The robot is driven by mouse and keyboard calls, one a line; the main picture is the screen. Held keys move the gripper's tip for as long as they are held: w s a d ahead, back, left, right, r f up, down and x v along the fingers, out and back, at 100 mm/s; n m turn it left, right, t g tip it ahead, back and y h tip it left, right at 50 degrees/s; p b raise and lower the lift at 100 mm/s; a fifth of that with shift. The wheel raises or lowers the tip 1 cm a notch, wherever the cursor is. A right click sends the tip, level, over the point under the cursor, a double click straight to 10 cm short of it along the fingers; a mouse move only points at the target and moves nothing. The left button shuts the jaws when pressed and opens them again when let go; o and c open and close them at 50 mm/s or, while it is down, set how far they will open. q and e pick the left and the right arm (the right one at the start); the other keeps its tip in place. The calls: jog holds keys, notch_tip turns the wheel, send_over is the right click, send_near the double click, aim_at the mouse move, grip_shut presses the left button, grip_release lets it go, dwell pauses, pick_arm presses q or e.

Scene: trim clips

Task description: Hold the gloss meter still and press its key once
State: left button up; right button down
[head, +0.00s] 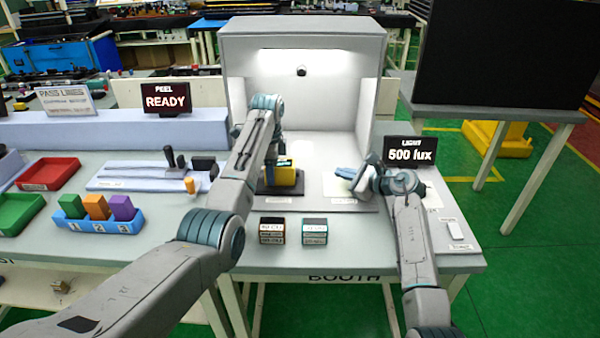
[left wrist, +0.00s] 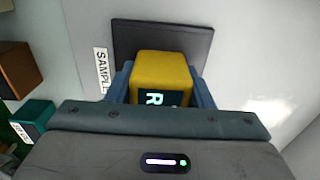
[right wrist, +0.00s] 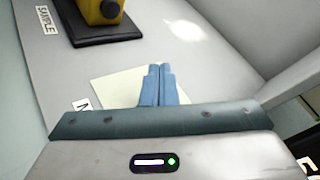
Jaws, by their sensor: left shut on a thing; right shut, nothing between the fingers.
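The gloss meter (head: 286,176) is a yellow block with a dark display face, standing on a dark plate (left wrist: 207,45) in the booth. It also shows in the left wrist view (left wrist: 160,68), with part of a lit character on its display, and at the top edge of the right wrist view (right wrist: 100,10). My left gripper (head: 273,170) is shut on it, one blue finger on each side. My right gripper (head: 345,176) is shut and empty, to the right of the meter, over a pale sheet (right wrist: 115,84). I cannot make out the key clearly.
The light booth (head: 302,30) encloses the work spot with walls behind and beside. A "500 lux" sign (head: 410,152) stands behind my right arm. Two small labelled boxes (head: 272,230) (head: 315,231) sit at the table's front. Coloured blocks in a blue rack (head: 100,222) stand left.

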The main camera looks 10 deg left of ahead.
jog(key=shift+s+a, duration=0.2)
jog(key=shift+a, duration=1.85)
jog(key=shift+s+a, duration=0.15)
jog(key=shift+a, duration=1.9)
jog(key=shift+a, duration=0.1)
jog(key=shift+a, duration=0.3)
jog(key=shift+s+a, duration=0.1)
jog(key=shift+a, duration=0.45)
jog(key=shift+d, duration=1)
jog(key=shift+w+d, duration=0.15)
jog(key=shift+d, duration=1.1)
jog(key=shift+w+d, duration=0.15)
jog(key=shift+d, duration=1.1)
